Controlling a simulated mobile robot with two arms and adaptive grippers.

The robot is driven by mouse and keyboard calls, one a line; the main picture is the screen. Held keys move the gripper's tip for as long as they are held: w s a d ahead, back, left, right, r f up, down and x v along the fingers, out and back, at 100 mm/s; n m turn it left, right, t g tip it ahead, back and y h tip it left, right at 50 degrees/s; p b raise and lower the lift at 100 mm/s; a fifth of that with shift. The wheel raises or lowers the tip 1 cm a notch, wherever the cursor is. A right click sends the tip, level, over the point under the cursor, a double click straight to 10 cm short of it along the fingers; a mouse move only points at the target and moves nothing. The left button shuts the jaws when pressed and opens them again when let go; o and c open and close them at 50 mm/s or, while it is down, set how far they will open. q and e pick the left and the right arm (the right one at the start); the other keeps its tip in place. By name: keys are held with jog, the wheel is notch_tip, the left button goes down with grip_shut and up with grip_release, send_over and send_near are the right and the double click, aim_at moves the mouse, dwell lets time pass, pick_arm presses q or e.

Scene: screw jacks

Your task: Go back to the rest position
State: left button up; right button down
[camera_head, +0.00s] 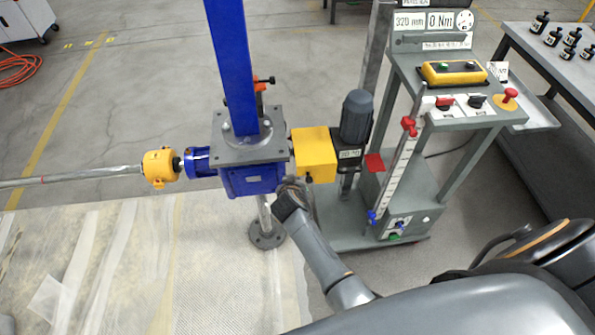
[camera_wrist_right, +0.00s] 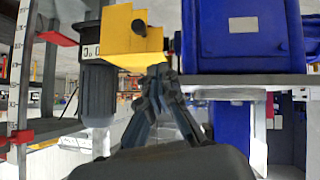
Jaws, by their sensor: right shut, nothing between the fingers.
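My right arm reaches in from the lower right of the head view. Its gripper (camera_head: 293,187) is at the lower right edge of the blue screw jack gearbox (camera_head: 252,181), just below the yellow coupling cover (camera_head: 314,153). In the right wrist view, the gripper fingers (camera_wrist_right: 160,78) are closed together with nothing between them. Their tips are close to the yellow cover (camera_wrist_right: 128,38) and the blue gearbox (camera_wrist_right: 238,35); I cannot tell whether they touch. My left gripper is not in view.
A dark motor (camera_head: 356,117) and a grey control stand (camera_head: 455,100) with buttons and a ruler are to the right. A horizontal shaft with a yellow collar (camera_head: 160,167) is left. A blue column (camera_head: 231,65) rises from the jack. The floor at lower left is open.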

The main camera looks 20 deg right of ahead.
jog(key=s+a+f+n+g+y+b, duration=0.1)
jog(key=s+a+f+n+g+y, duration=0.1)
jog(key=s+f, duration=1.05)
jog(key=s+a+f+n+g+y+b, duration=0.2)
jog(key=s+f, duration=0.9)
jog(key=f, duration=0.2)
pick_arm(q)
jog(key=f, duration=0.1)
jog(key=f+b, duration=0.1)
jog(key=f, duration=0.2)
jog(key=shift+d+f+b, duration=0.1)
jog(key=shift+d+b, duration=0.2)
jog(key=shift+b, duration=0.05)
pick_arm(e)
jog(key=s+d+f+g, duration=0.1)
jog(key=s+f, duration=0.2)
jog(key=s, duration=0.5)
jog(key=s+d+f+g, duration=0.1)
jog(key=s+f, duration=0.3)
jog(key=s, duration=0.5)
jog(key=s+d+f+g, duration=0.1)
jog(key=s+d+f, duration=0.2)
jog(key=s, duration=0.5)
jog(key=shift+s+f+g+y, duration=0.25)
jog(key=shift+f+g+y, duration=0.05)
jog(key=shift+g, duration=0.1)
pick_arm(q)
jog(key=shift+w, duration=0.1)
pick_arm(e)
jog(key=shift+s, duration=0.15)
